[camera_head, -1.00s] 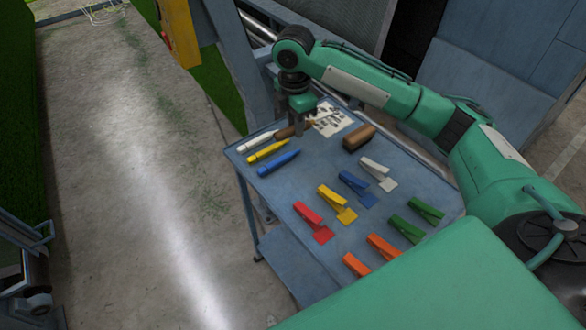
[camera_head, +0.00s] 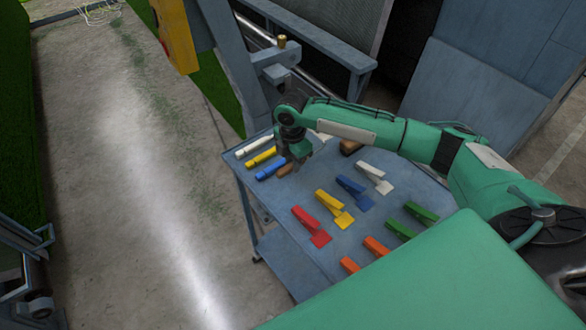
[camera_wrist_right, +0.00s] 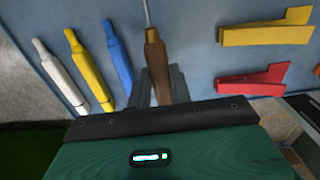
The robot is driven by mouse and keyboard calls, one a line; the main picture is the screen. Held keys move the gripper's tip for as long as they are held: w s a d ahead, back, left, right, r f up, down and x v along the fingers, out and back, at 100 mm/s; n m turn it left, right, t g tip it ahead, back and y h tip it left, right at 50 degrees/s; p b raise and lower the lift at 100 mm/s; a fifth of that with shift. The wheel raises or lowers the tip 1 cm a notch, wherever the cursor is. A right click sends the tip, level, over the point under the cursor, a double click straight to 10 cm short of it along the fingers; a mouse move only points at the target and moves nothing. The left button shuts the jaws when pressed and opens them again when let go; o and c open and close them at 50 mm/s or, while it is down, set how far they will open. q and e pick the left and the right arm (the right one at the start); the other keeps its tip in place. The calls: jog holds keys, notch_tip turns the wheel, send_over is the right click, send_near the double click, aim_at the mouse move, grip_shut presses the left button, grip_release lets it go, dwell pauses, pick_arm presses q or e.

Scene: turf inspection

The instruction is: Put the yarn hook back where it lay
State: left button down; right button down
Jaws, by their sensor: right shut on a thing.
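The yarn hook has a brown wooden handle (camera_wrist_right: 155,58) and a thin metal shaft. My right gripper (camera_wrist_right: 158,88) is shut on the handle, and the shaft points away toward the top of the wrist view. In the head view my right gripper (camera_head: 298,158) is over the left part of the blue table (camera_head: 300,262), and a bit of brown handle (camera_head: 285,169) shows beside it. I cannot tell whether the hook touches the table. My left gripper is not in view.
White (camera_head: 254,147) and yellow (camera_head: 261,158) markers lie beside the blue one. Red (camera_head: 311,225), yellow (camera_head: 335,208), blue (camera_head: 354,191), white and other clips cover the table's right part. A brown block (camera_head: 350,147) is partly behind my arm. A grey post stands behind the table.

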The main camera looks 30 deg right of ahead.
aim_at(293, 178)
jog(key=shift+f+p, duration=0.4)
jog(key=shift+f, duration=1.85)
jog(key=c, duration=1.3)
grip_release()
jog(key=shift+f, duration=0.1)
jog(key=shift+o, duration=0.2)
notch_tip(293, 178, up, 12)
jog(key=shift+r+b, duration=0.2)
jog(key=shift+b, duration=0.95)
jog(key=shift+a+f, duration=0.1)
jog(key=shift+f, duration=0.05)
